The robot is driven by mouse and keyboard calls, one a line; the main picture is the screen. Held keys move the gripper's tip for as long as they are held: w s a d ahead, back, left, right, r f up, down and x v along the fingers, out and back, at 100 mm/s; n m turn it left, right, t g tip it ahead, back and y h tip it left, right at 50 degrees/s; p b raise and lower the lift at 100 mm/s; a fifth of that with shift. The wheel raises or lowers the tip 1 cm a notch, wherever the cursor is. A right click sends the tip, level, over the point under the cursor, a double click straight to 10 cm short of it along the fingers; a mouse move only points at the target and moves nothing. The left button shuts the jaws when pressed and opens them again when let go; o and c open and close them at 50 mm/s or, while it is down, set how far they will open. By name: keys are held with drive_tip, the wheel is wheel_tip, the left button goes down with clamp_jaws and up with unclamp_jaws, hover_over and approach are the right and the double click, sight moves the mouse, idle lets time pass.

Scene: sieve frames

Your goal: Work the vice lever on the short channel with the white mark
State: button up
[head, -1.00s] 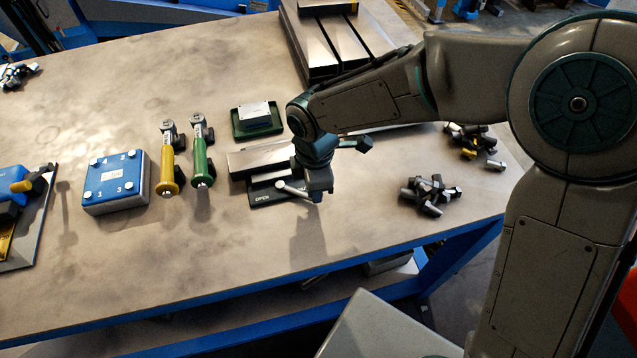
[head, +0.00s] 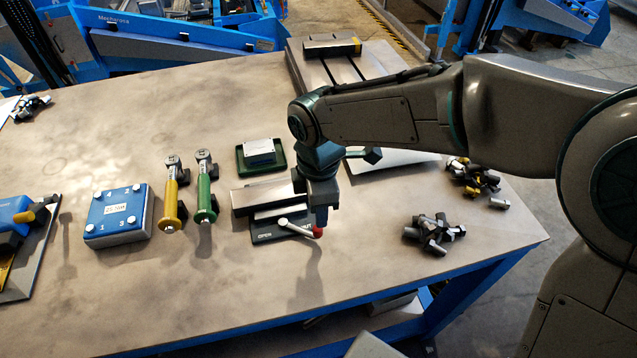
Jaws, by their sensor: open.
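A small vice (head: 262,236) with a dark base marked OPEN stands on the bench at mid-picture. A grey metal channel (head: 262,196) lies at its upper side; I cannot make out a white mark on it. The vice lever (head: 295,228) is a pale rod pointing right and slightly down, with a red knob (head: 317,232) at its end. My gripper (head: 321,219) points down just above the knob, its fingers open but seen edge-on. I cannot tell whether they touch the knob. My gripper and wrist hide part of the vice's right side.
Green-handled (head: 205,190) and yellow-handled (head: 171,200) tools lie left of the vice, beside a blue numbered block (head: 117,214). A green tray (head: 262,160) sits behind. Dark loose parts (head: 433,234) lie to the right. The bench front is clear.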

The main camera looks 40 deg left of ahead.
wheel_tip(320, 180, up, 7)
idle(0.3)
idle(0.4)
drive_tip(key=w+d+r+m+t, duration=0.1)
drive_tip(key=w+d+m, duration=0.4)
drive_tip(key=d, duration=0.5)
drive_tip(key=w+d+m+t, duration=0.1)
drive_tip(key=w+d+m, duration=0.1)
drive_tip(key=d+m, duration=0.6)
drive_tip(key=s+d+m, duration=0.2)
drive_tip(key=d+m, duration=0.5)
drive_tip(key=d, duration=0.3)
drive_tip(key=s+d+f+m+t, duration=0.1)
drive_tip(key=s+d+m, duration=0.2)
drive_tip(key=d+m, duration=0.4)
drive_tip(key=d, duration=0.4)
drive_tip(key=shift+s, duration=0.2)
drive_tip(key=shift+f, duration=0.1)
drive_tip(key=shift+c, duration=0.5)
